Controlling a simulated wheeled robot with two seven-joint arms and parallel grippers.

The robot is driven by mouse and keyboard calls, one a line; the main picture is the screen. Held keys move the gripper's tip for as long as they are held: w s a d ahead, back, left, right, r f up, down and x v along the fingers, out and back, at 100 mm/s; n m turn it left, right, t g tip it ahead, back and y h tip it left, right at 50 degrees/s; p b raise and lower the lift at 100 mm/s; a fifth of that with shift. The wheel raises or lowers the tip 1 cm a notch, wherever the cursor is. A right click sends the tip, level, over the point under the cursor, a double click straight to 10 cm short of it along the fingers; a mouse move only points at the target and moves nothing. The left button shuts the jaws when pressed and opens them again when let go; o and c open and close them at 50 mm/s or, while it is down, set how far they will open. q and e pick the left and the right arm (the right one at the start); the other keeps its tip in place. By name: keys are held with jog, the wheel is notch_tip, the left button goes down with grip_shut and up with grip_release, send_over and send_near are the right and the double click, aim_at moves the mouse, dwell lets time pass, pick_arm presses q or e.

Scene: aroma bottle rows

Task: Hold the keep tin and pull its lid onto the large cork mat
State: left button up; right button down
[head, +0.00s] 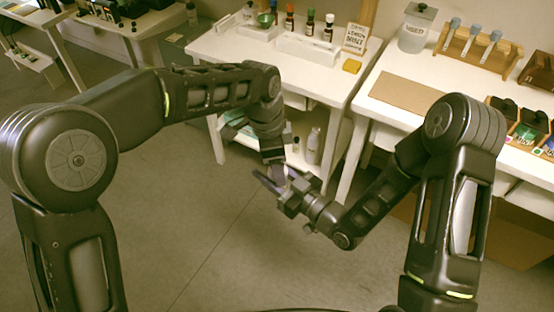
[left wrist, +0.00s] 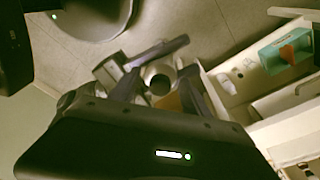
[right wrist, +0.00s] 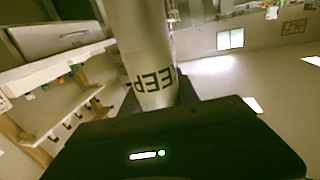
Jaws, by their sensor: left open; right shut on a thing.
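The keep tin (right wrist: 150,60) is a pale cylinder with dark letters ending in "EEP", close up in the right wrist view. My right gripper (head: 280,184) is shut on it, in front of the gap between the tables. My left gripper (head: 274,160) is just above, open. In the left wrist view its fingers (left wrist: 158,92) stand either side of a small round grey piece with a dark centre (left wrist: 159,84), apparently the lid's knob; contact cannot be told. In the head view the arms mostly hide the tin. The large cork mat (head: 412,98) lies bare on the right table.
A grey canister marked "USED" (head: 416,28) and a wooden vial rack (head: 470,48) stand behind the mat. A bottle tray (head: 528,127) is to its right.

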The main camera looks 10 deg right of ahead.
pick_arm(q)
grip_shut()
dwell(0.5)
jog(key=shift+r, duration=0.25)
dwell(0.9)
jog(key=shift+r, duration=0.9)
jog(key=shift+r, duration=2.05)
